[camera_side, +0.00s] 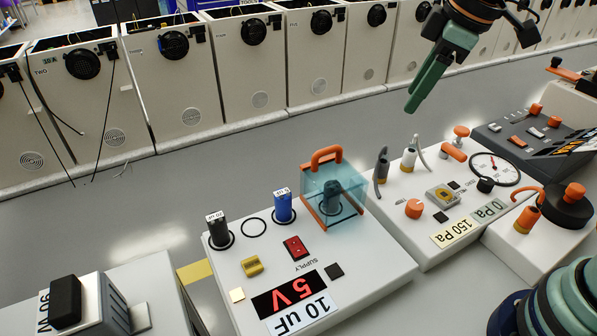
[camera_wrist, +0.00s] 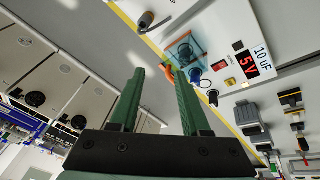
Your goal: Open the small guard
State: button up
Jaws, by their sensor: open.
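The small guard (camera_side: 318,205) is a clear bluish box with an orange frame and an orange handle (camera_side: 326,154) on top. It stands closed over a dark cylinder on the white supply box (camera_side: 375,262). The guard also shows in the wrist view (camera_wrist: 183,48), beyond my fingertips, with its orange handle (camera_wrist: 168,73) towards me. My gripper (camera_side: 425,90) has green fingers and is above and to the right of the guard, apart from it. In the wrist view my gripper (camera_wrist: 160,85) has its two fingers spread with nothing between them.
The supply box carries blue (camera_side: 283,209) and dark (camera_side: 219,233) capacitors, a red switch (camera_side: 296,247) and a 5 V display (camera_side: 289,294). A white gauge box (camera_side: 400,215) stands close on the right. Cabinets (camera_side: 190,90) line the back. Grey floor before them is clear.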

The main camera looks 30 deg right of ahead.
aim_at(330, 148)
jog(key=w+a+n+g, duration=0.2)
jog(key=w+a+n, duration=0.4)
jog(key=a+n, duration=0.4)
jog(key=f, duration=0.4)
jog(key=w+f, duration=0.1)
jog(key=f, duration=0.2)
jog(key=w+f, duration=0.1)
jog(key=f, duration=0.3)
jog(key=shift+w+d+f, duration=0.1)
jog(key=shift+d+f, duration=0.1)
jog(key=shift+f, duration=0.15)
grip_shut()
dwell(0.5)
